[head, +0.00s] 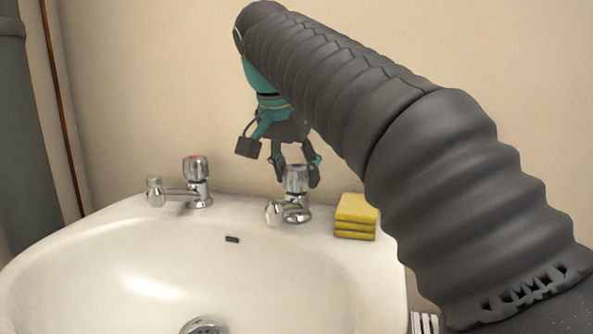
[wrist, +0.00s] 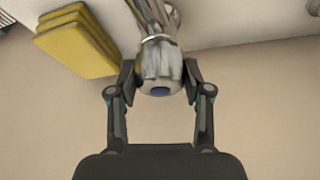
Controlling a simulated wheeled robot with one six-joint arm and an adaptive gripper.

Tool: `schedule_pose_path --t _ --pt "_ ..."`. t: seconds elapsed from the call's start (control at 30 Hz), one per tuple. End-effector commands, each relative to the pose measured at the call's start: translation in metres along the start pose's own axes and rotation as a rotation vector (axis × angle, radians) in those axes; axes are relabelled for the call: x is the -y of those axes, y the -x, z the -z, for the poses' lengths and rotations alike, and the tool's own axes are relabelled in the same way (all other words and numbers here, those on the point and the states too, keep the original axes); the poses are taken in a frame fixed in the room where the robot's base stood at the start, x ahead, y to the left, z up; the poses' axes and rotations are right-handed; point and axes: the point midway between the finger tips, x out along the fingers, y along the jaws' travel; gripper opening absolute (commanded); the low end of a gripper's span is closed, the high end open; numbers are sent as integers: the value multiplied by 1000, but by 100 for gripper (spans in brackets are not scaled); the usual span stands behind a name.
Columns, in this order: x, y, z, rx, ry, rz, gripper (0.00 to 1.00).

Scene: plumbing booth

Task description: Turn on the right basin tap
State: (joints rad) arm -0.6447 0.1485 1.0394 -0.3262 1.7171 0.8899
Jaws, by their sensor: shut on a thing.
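The right basin tap (head: 296,205) stands on the back rim of the white basin (head: 120,235). My gripper (head: 297,180) reaches down from above with one finger on each side of this knob. In the wrist view my gripper (wrist: 160,82) is shut on the knob, with both finger pads against its sides. The tap's spout points toward the left front in the head view. I cannot see water running from it.
The left tap (head: 197,185) with a red cap stands on the same rim. A stack of yellow sponges (head: 356,215) sits close to the right of the right tap. The wall (head: 130,90) is close behind. A grey pipe (head: 12,130) stands at far left.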

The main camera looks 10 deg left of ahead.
Motion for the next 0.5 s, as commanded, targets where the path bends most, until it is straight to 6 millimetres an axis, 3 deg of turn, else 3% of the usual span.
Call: schedule_pose_path --t 0.27,0.5 --pt "-1 1 0 1 77 31 15" --pt "-1 2 1 1 245 100 15"
